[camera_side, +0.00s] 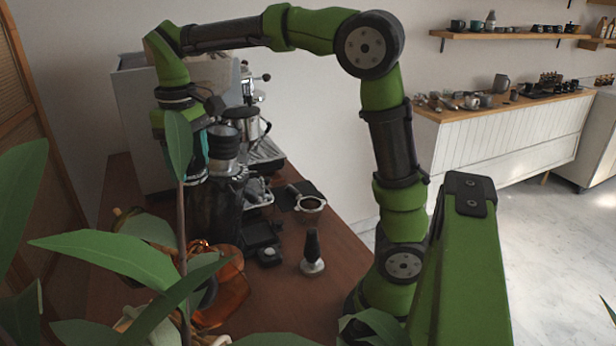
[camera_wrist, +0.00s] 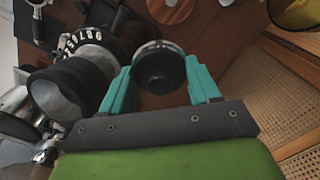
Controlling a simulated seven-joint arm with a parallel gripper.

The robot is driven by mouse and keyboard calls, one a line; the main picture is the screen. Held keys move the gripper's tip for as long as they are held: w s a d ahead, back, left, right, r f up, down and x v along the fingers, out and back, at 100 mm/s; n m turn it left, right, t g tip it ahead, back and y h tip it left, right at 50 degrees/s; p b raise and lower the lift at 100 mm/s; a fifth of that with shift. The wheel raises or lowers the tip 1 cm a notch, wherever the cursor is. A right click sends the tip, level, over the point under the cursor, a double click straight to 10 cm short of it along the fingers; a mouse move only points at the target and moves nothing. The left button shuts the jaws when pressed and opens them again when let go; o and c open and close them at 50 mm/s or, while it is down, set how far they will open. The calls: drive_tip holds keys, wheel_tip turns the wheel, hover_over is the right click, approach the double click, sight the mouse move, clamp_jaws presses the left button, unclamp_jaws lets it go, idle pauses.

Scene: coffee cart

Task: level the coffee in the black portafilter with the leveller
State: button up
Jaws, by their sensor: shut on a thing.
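My gripper (camera_wrist: 160,75) has teal fingers, shut on a round black piece with a paler rim, which looks like the leveller (camera_wrist: 160,66). In the side view my gripper (camera_side: 203,155) is partly hidden by a leaf and the grinder, and the leveller cannot be made out there. A portafilter (camera_side: 311,204) with a metal rim and a dark handle lies on the counter by a dark mat, right of the grinder. My gripper is to its left and higher. Whether coffee is in the portafilter cannot be told.
The black grinder (camera_side: 216,205) stands close to my gripper; its numbered collar (camera_wrist: 84,40) shows left of the fingers. A tamper (camera_side: 312,257) stands upright on the wooden counter (camera_side: 335,235). An orange glass vessel (camera_side: 228,290) and leaves crowd the front. The espresso machine (camera_side: 140,110) stands behind.

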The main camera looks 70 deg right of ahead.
wheel_tip(320, 180, up, 11)
drive_tip(key=m, duration=0.6)
hover_over(311, 207)
drive_tip(key=shift+a+f, duration=0.1)
drive_tip(key=shift+f, duration=14.85)
drive_tip(key=shift+f, duration=1)
